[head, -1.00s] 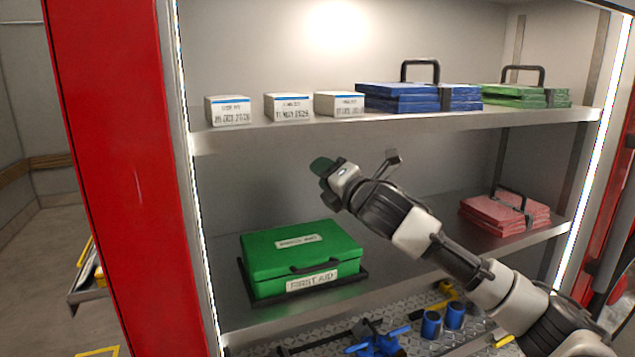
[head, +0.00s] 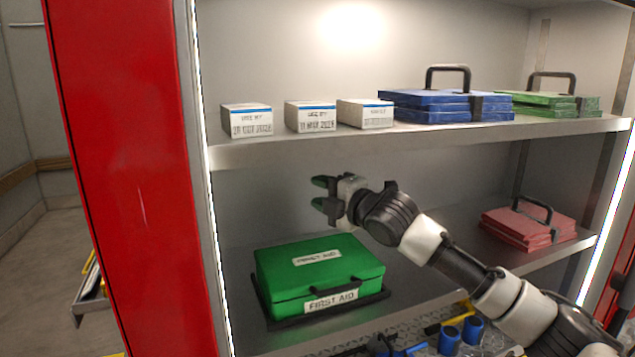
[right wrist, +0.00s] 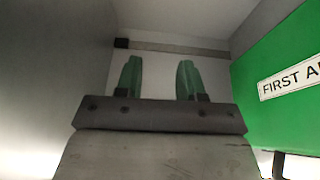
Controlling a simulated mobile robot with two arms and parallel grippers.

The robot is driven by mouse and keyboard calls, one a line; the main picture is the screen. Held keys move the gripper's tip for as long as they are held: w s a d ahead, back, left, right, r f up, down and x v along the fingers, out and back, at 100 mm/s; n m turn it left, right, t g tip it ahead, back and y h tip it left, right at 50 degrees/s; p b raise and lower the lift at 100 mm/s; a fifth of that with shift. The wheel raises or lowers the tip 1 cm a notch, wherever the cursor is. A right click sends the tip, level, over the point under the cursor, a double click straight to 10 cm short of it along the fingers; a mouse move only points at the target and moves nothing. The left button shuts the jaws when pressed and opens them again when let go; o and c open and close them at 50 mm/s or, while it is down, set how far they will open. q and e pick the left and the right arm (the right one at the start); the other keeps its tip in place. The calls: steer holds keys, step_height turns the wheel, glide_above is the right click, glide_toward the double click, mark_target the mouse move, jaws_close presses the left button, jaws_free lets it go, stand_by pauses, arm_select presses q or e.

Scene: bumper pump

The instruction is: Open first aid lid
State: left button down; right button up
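The green first aid box (head: 280,280) sits on the middle shelf, on a dark tray (head: 375,299). Its lid (head: 345,255) is shut, and a dark handle (head: 340,288) shows at its front. Part of the box also shows at the right edge of the right wrist view (right wrist: 290,50). My right gripper (head: 318,192) is above the box, apart from it, with its fingers pointing left. In the right wrist view its two green fingertips (right wrist: 161,78) stand apart with nothing between them. My left gripper is not in view.
The upper shelf (head: 400,137) above my right gripper holds white cartons (head: 310,117), blue cases (head: 425,105) and green cases (head: 550,105). Red cases (head: 525,228) lie at the right of the middle shelf. A red cabinet post (head: 130,180) stands at the left.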

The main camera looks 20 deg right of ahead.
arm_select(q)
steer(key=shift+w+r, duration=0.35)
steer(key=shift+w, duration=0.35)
arm_select(e)
steer(key=shift+w+a, duration=0.25)
steer(key=shift+w, duration=0.35)
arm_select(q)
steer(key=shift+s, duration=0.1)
arm_select(e)
steer(key=shift+c, duration=0.7)
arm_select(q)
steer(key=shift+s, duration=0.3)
arm_select(e)
jaws_close()
steer(key=c, duration=0.6)
jaws_free()
steer(key=shift+o, duration=0.7)
jaws_free()
